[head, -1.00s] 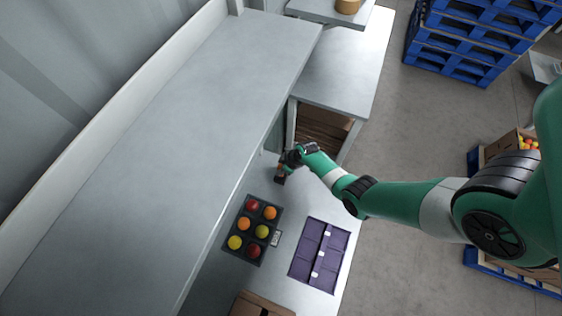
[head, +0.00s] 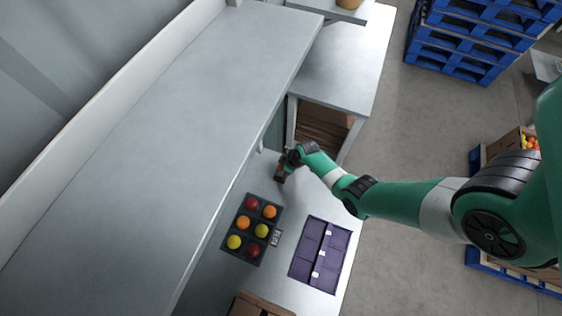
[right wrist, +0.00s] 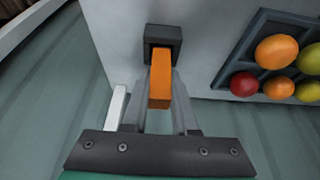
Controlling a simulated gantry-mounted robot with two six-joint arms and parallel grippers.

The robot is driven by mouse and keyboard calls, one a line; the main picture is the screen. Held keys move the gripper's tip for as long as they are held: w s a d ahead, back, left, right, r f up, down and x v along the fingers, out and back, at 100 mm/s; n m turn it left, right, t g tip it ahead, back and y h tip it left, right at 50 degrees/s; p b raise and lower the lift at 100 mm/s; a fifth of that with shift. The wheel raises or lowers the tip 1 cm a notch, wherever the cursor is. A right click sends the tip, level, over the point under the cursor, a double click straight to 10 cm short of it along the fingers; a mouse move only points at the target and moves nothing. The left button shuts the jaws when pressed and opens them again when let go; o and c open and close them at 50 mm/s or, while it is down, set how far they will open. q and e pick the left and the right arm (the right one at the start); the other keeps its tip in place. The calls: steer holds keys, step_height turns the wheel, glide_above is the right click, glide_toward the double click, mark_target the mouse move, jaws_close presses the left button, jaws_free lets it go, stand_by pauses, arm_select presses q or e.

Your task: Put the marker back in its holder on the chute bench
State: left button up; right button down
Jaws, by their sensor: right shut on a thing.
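The orange marker (right wrist: 160,85) is between the fingers of my right gripper (right wrist: 161,76) in the right wrist view, and the gripper is shut on it. The marker's far end meets the dark square holder (right wrist: 163,34) on the bench. I cannot tell whether the end is inside the holder or just in front of it. In the head view my right gripper (head: 282,171) is low over the far end of the pale chute bench (head: 250,182), and the holder is hard to make out there. My left gripper is not in view.
A dark tray (head: 238,217) of red, orange and yellow tomatoes lies close by, with a small label or device (head: 275,238) beside it. A purple folded crate (head: 318,254) lies to the right. A long grey shelf (head: 150,150) overhangs the bench on the left.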

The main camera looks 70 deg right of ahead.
steer(key=shift+f+b, duration=0.45)
steer(key=shift+f, duration=0.05)
steer(key=c, duration=0.6)
jaws_free()
steer(key=c, duration=0.3)
step_height(320, 180, up, 7)
steer(key=p, duration=0.7)
steer(key=shift+r, duration=0.1)
